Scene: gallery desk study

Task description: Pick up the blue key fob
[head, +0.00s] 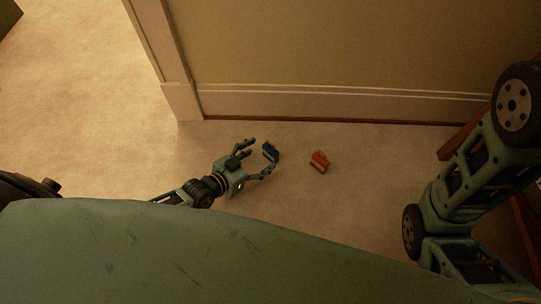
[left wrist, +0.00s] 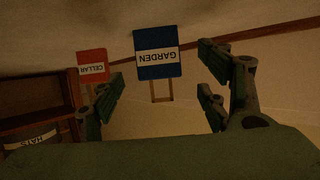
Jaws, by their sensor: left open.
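The blue key fob (head: 270,152) is on the floor near the wall in the head view. In the left wrist view the blue fob (left wrist: 157,64) has a white band reading GARDEN, upside down, and a brown two-legged part below. My left gripper (head: 260,156) is open and its fingers spread towards the fob. In the left wrist view the fob shows between the open fingers (left wrist: 162,78); I cannot tell whether they touch it. My right gripper is not in view; only my right arm shows at the right.
A red fob (head: 319,161) lies to the right of the blue one; in the left wrist view it reads CELLAR (left wrist: 92,66). The wall's baseboard (head: 330,104) runs behind both. A brown wooden unit (left wrist: 35,105) with a HATS label stands left in the wrist view. Floor at left is clear.

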